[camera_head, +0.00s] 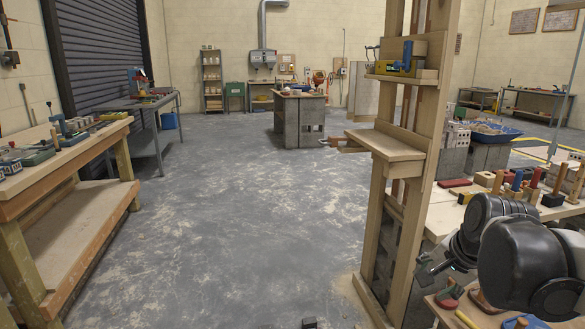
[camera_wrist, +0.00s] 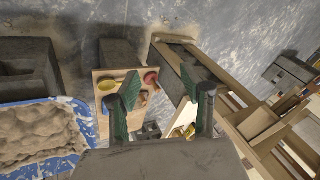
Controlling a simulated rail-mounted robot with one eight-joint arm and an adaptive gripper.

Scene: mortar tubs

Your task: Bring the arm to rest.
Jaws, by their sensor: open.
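My gripper (camera_head: 436,268) is at the lower right of the head view, beside the wooden post frame (camera_head: 420,180) and low in front of the right bench. In the wrist view my gripper (camera_wrist: 158,84) shows two separated fingers with green pads and nothing held between them. Beyond the fingers lies a small wooden board or stand (camera_wrist: 108,78) with a yellow and a red item on it. Part of my dark arm hides what is behind it at the right of the head view.
The right bench (camera_head: 440,212) carries several handled tools and blocks. A blue tub of mortar (camera_wrist: 83,108) is at the left of the wrist view, near grey blocks (camera_wrist: 40,60). A workbench (camera_head: 95,140) stands at the left. The concrete floor (camera_head: 240,190) between is clear.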

